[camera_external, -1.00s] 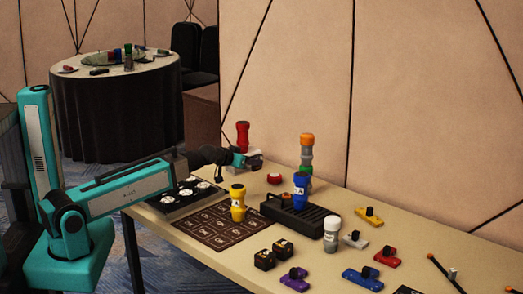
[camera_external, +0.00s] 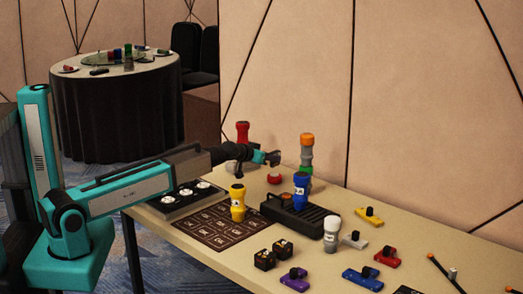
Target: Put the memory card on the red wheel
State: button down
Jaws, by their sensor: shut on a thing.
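My gripper (camera_external: 268,158), teal with a dark wrist, is at the far side of the long table, held above its surface. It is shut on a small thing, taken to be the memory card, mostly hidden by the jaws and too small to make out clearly. A small round red piece (camera_external: 274,179), which looks like the red wheel, lies on the table just below the gripper and apart from it.
Near the gripper stand a red flashlight-like piece (camera_external: 242,130), an orange-topped stack (camera_external: 307,150), a blue piece (camera_external: 301,186) and a yellow one (camera_external: 238,203). A black ribbed box (camera_external: 318,224) lies nearby. Several coloured clips spread to the right. The wall is close behind.

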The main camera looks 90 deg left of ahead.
aim_at(271, 165)
dwell(0.3)
jog(key=shift+f, duration=1.7)
jog(key=shift+f, duration=0.15)
jog(key=c, duration=1.7)
grip_release()
jog(key=shift+o, duration=0.2)
jog(key=shift+r, duration=0.2)
jog(key=v, duration=1.2)
